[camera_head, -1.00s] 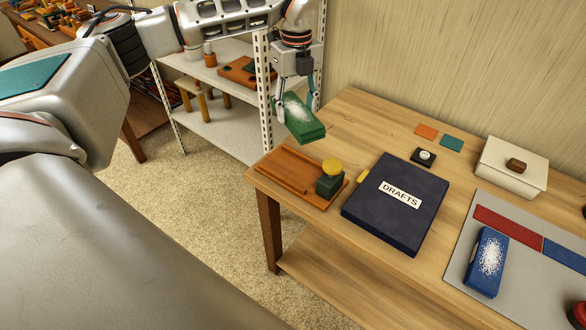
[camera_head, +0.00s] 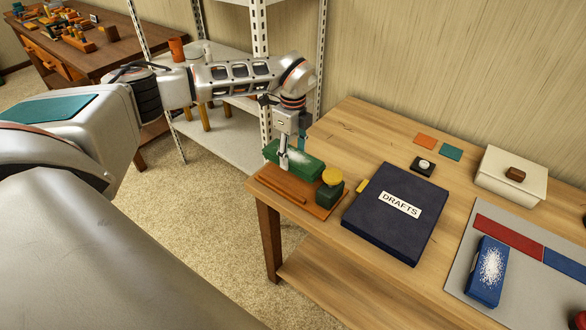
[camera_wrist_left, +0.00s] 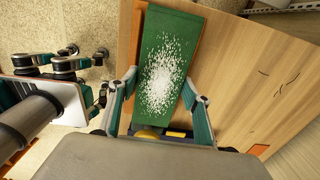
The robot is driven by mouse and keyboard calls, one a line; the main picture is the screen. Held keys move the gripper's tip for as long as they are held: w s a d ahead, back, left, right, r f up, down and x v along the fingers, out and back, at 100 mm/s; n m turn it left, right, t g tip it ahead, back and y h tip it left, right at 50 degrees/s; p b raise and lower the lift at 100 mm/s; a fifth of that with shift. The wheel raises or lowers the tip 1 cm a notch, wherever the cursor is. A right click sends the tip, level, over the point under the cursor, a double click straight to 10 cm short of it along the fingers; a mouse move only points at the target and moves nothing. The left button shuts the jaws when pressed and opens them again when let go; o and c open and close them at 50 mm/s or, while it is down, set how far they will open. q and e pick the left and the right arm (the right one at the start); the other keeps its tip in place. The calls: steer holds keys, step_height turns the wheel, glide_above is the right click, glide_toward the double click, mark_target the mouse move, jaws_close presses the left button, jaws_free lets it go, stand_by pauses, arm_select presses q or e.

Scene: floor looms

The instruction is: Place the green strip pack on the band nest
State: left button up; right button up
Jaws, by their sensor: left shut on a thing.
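The green strip pack (camera_head: 297,162), a flat block with white speckles on top, is held between the fingers of my left gripper (camera_head: 291,150). It also fills the middle of the left wrist view (camera_wrist_left: 160,75), with one finger on each long side. The pack is over the back part of a wooden railed tray (camera_head: 320,208) at the table's left corner. I cannot tell whether it touches the tray, nor surely whether this tray is the band nest. Another gripper, apparently my right (camera_wrist_left: 85,72), shows at the left of the wrist view; its opening is unclear.
A dark green block with a yellow round top (camera_head: 331,178) stands at the tray's right end, close to the pack. The dark DRAFTS box (camera_head: 390,225) lies right of it. A grey mat (camera_head: 461,277) bears a blue speckled pack (camera_head: 487,270). A shelf (camera_head: 222,135) stands behind left.

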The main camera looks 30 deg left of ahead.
mark_target(293, 155)
arm_select(q)
steer(key=shift+f, duration=3.1)
steer(key=shift+f, duration=0.1)
steer(key=o, duration=1.2)
steer(key=shift+f, duration=0.1)
step_height(293, 155, up, 12)
steer(key=shift+r, duration=0.2)
